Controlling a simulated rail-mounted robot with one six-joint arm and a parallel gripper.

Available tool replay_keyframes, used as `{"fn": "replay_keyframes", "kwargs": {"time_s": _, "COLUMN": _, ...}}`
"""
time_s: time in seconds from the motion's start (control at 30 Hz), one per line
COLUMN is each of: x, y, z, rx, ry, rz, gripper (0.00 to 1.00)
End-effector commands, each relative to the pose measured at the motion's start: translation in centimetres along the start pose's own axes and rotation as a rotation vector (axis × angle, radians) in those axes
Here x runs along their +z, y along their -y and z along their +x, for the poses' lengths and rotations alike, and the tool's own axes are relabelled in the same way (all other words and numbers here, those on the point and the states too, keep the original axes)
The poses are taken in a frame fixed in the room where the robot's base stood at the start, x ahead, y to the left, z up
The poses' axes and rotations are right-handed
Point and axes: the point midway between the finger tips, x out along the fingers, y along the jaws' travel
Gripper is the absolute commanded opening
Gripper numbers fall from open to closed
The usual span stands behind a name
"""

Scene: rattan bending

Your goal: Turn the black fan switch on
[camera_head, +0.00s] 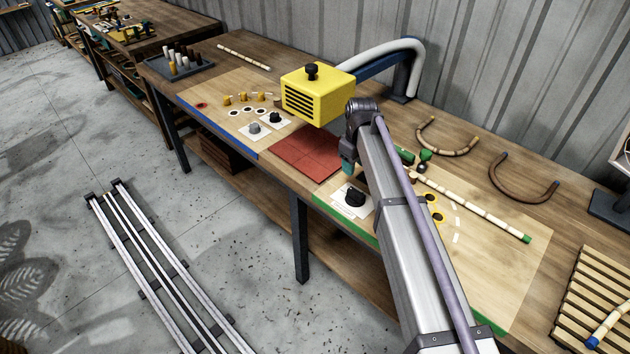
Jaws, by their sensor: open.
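A black knob (355,196) sits on a white plate (343,205) near the front of the green-edged board. A second black knob (275,118) sits on a white plate on the blue-edged board, beside a grey knob (254,128). A third black knob (311,71) stands on top of a yellow vented box (318,95). I cannot tell from any label which is the fan switch. My gripper (348,168) points down above and just behind the nearest black knob, apart from it as far as I can see. It is open; my arm hides part of it.
A red mat (307,151) lies between the boards. A white hose (385,52) arches behind the yellow box. A rattan pole (470,208), curved rattan pieces (447,138) and a slatted rack (597,300) lie to the right. Rails (165,270) run along the floor.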

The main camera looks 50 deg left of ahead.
Motion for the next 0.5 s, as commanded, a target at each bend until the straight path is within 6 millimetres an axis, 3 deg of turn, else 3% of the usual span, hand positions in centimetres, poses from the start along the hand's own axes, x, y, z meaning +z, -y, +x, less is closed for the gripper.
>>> {"fn": "replay_keyframes", "kwargs": {"time_s": 0.27, "x": 0.5, "y": 0.2, "z": 0.6, "rx": 0.0, "ry": 0.0, "rz": -0.075, "gripper": 0.49}}
{"fn": "replay_keyframes", "kwargs": {"time_s": 0.5, "x": 0.5, "y": 0.1, "z": 5.3, "rx": 0.0, "ry": 0.0, "rz": -0.072, "gripper": 0.49}}
